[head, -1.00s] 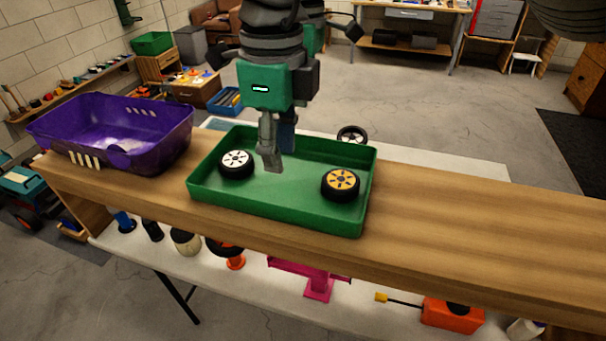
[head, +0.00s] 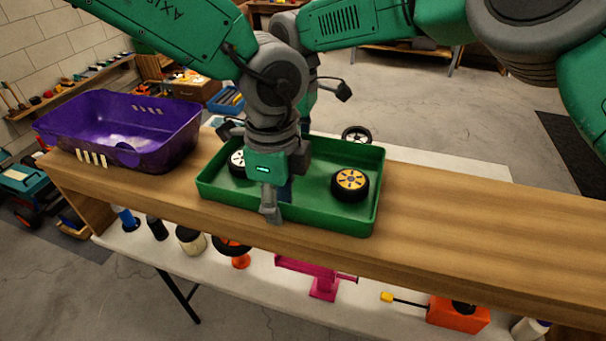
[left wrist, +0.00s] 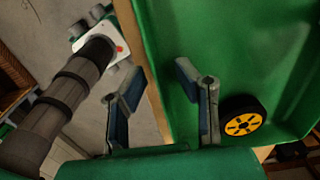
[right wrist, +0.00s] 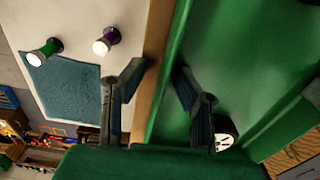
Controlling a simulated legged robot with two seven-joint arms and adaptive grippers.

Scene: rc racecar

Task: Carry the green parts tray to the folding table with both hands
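The green parts tray (head: 330,217) sits on the wooden bench top with a yellow-hubbed wheel (head: 350,184) and a white-hubbed wheel (head: 237,162) in it. The white-hubbed wheel is partly hidden by my left gripper (head: 274,203). That gripper points down at the tray's near wall. In the left wrist view it (left wrist: 163,92) is open, one finger outside the tray and one inside. My right gripper is mostly hidden behind the left arm in the head view. In the right wrist view it (right wrist: 155,90) is open, its fingers either side of a tray wall.
A purple bin (head: 70,127) stands left of the tray. The wooden bench top (head: 480,220) is clear to the right. A loose wheel (head: 356,134) lies behind the tray.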

